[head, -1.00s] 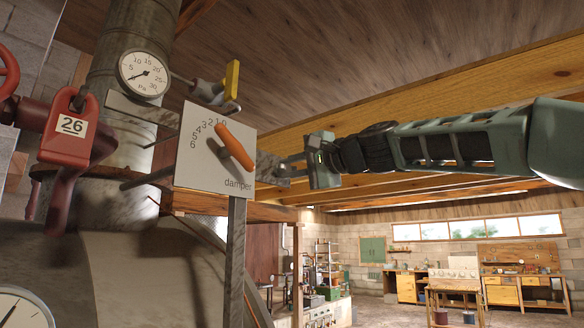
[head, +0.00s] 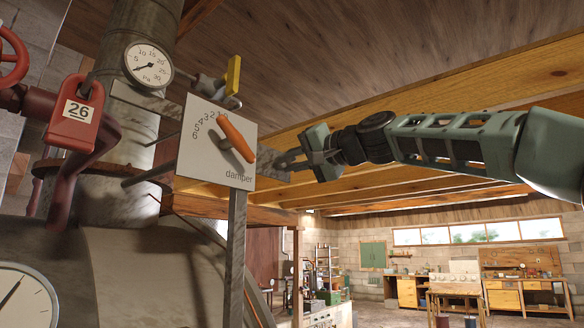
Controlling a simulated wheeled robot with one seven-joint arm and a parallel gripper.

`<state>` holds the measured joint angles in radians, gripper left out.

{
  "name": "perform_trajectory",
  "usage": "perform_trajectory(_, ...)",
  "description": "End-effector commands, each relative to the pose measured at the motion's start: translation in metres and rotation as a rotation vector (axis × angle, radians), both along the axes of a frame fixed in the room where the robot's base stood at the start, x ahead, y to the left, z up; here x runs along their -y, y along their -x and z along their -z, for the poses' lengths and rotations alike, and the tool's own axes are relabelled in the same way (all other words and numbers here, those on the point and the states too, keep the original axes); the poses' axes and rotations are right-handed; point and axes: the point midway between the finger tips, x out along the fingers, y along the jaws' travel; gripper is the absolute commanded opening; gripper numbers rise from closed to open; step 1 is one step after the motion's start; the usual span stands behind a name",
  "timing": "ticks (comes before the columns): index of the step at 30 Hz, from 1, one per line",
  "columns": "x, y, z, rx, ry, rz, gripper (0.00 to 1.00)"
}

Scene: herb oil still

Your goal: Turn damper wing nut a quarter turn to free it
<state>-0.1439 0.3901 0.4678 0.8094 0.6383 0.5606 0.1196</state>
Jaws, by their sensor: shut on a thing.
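The white damper plate (head: 205,165) has a scale from 0 to 6 and the word "damper". Its orange handle (head: 238,141) slants from upper left to lower right across the plate. A flat grey metal strip (head: 270,163) sticks out to the right from behind the plate. My gripper (head: 287,163) reaches in from the right, and its fingers are closed at the end of this strip. The wing nut is too small and too covered by the fingers to make out, so its angle cannot be told.
A round pressure gauge (head: 148,65) and a yellow valve handle (head: 233,76) sit above the plate. A red padlock tag marked 26 (head: 76,112) hangs at left by the flue pipe (head: 130,135). Wooden beams (head: 420,120) run overhead. The plate's post (head: 236,250) stands below.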

Motion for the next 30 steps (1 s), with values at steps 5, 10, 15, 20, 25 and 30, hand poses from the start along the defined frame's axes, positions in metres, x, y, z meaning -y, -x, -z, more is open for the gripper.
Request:
perform_trajectory(5, -0.0001, -0.0007, 0.003, 0.13, 0.104, -0.001, 0.0)
perform_trajectory(10, -0.0001, -0.0003, 0.0022, 0.259, 0.203, 0.0, 0.0)
perform_trajectory(15, -0.0004, -0.0006, 0.0026, 0.385, 0.304, -0.001, 0.0)
perform_trajectory(20, -0.0004, -0.0002, 0.002, 0.504, 0.396, -0.001, 0.0)
perform_trajectory(25, -0.0007, -0.0001, 0.0019, 0.622, 0.49, -0.002, 0.0)
perform_trajectory(30, -0.0008, -0.0001, 0.0017, 0.721, 0.566, -0.001, 0.0)
